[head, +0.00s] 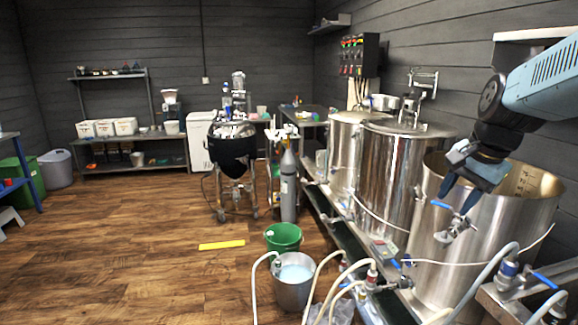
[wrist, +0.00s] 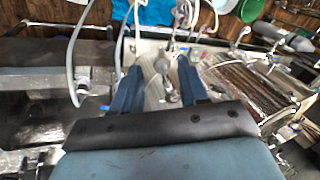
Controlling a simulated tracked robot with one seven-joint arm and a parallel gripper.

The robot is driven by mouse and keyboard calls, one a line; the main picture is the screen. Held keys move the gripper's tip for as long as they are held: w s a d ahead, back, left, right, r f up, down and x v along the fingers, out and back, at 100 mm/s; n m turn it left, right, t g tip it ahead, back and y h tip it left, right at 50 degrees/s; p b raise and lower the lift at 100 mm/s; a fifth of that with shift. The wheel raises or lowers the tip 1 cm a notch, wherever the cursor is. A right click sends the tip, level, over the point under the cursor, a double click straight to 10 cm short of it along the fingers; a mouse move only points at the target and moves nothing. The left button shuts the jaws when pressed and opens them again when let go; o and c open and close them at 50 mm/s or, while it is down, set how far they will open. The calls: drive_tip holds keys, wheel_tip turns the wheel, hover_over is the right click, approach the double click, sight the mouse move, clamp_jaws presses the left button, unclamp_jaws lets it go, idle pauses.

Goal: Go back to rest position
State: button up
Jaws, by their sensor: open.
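My gripper (head: 455,202) is at the right of the head view, pointing down in front of the nearest steel kettle (head: 490,250). Its two blue fingers are spread apart. In the wrist view my gripper (wrist: 156,72) shows open, with a metal valve fitting (wrist: 165,78) seen between and beyond the fingers. In the head view the kettle's valve with a blue handle (head: 442,206) is just below the fingertips. I cannot tell whether a finger touches it. Nothing is held.
More steel kettles (head: 390,170) stand behind along the right wall. Hoses run to a grey bucket (head: 294,290) on the floor, near a green bucket (head: 283,236). A gas cylinder (head: 289,190) and a conical tank (head: 233,155) stand farther back.

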drive_tip(key=s+a+n+t, duration=0.1)
drive_tip(key=s+a+n, duration=0.8)
drive_tip(key=a+n, duration=0.2)
drive_tip(key=shift+a+t+h, duration=0.3)
drive_tip(key=shift+a+t, duration=0.05)
drive_tip(key=shift+t, duration=0.05)
